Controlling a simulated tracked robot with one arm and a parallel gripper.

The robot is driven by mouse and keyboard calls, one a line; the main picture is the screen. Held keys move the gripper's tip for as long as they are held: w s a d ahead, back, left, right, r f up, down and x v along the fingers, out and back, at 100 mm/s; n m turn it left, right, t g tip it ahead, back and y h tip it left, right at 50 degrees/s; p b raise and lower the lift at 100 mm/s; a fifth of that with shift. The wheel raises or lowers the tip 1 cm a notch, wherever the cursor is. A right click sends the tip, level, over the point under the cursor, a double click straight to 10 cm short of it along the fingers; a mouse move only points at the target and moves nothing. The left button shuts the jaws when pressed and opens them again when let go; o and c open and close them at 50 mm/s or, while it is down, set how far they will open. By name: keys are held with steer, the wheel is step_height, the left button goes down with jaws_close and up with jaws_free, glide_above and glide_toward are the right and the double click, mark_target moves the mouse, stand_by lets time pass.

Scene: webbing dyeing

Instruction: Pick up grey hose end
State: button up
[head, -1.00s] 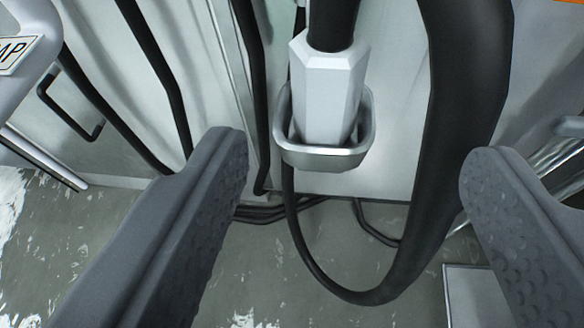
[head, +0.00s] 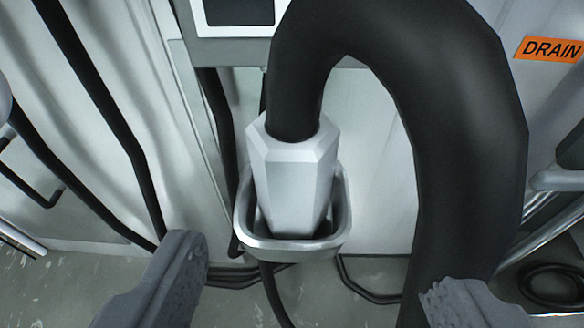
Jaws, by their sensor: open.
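The grey hose end (head: 290,185) is a light grey faceted block on a thick black hose (head: 465,130). It sits upright in a grey metal holder (head: 290,249) in front of a pale panel. The hose rises from its top and arches over to the right, then hangs down. My gripper (head: 315,280) is open and empty. Its left finger is at lower left and its right finger at lower right, overlapping the hanging hose in the picture. The hose end lies between and above the fingertips in the picture, apart from both.
Black cables (head: 100,95) run down the panel on the left. An orange DRAIN label (head: 549,49) is at upper right. Metal pipes (head: 545,235) and a coiled black hose (head: 552,287) are at right. Loose cables lie at the panel's foot.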

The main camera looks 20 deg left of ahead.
mark_target(299, 179)
steer(key=shift+p, duration=0.4)
steer(key=x, duration=0.5)
steer(key=shift+w+a+f+b, duration=0.1)
steer(key=shift+a+f+b, duration=0.05)
steer(key=shift+b, duration=0.15)
steer(key=shift+w+a+f, duration=0.1)
steer(key=shift+w+a, duration=0.1)
steer(key=shift+w, duration=0.25)
steer(key=shift+w+a+f, duration=0.1)
steer(key=shift+w+a, duration=0.1)
steer(key=shift+w, duration=0.25)
steer(key=shift+a+r+b+x, duration=0.1)
steer(key=shift+b+x, duration=0.05)
steer(key=shift+x, duration=0.8)
steer(key=shift+a+r+b+x, duration=0.1)
steer(key=shift+b+x, duration=0.05)
steer(key=shift+x, duration=0.85)
steer(key=c, duration=1.2)
